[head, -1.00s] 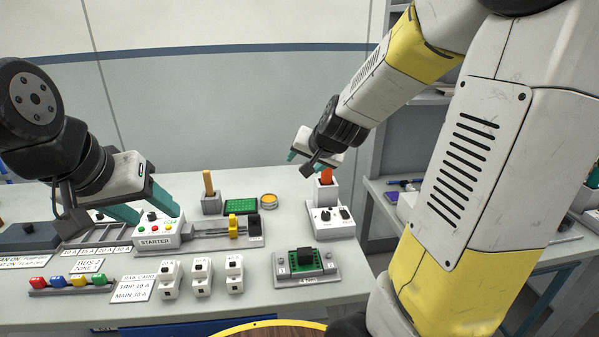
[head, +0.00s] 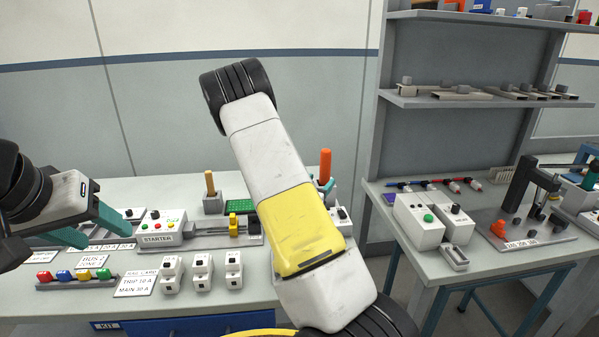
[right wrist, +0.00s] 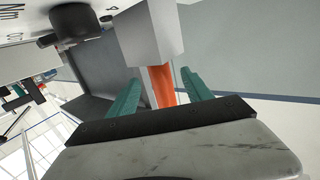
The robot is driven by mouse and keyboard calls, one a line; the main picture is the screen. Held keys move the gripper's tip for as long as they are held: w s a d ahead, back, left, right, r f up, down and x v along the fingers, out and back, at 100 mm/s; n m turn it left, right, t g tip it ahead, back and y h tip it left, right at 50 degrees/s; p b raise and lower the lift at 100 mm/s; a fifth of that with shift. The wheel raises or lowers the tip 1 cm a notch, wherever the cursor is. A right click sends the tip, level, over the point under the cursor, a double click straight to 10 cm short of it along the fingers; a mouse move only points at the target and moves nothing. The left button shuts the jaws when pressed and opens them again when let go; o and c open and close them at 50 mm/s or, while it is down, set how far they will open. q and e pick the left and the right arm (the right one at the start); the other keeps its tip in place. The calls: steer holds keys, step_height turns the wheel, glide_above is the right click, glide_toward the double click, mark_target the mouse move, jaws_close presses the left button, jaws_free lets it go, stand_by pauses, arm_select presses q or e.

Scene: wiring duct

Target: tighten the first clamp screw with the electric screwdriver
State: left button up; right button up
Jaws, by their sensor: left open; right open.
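The electric screwdriver's orange handle (head: 325,164) stands upright on the bench, behind my right arm. In the right wrist view the orange handle (right wrist: 163,88) lies between the two teal fingers of my right gripper (right wrist: 160,78), with visible gaps beside it. A grey block stands at the handle's far end. In the head view my right gripper is mostly hidden by my arm; a bit of teal shows beside the handle. My left gripper (head: 97,228) is open and empty left of the STARTER box (head: 159,228). I cannot pick out the first clamp screw.
A rail (head: 210,231) with a yellow part (head: 233,224) runs right of the STARTER box. Several white breaker modules (head: 202,273) stand in front. A wooden-handled tool (head: 210,183) sits in a grey holder. A side table with white boxes (head: 433,219) stands right, under shelves (head: 470,103).

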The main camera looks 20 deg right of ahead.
steer(key=x, duration=0.8)
steer(key=shift+r, duration=0.3)
steer(key=shift+c, duration=0.2)
jaws_close()
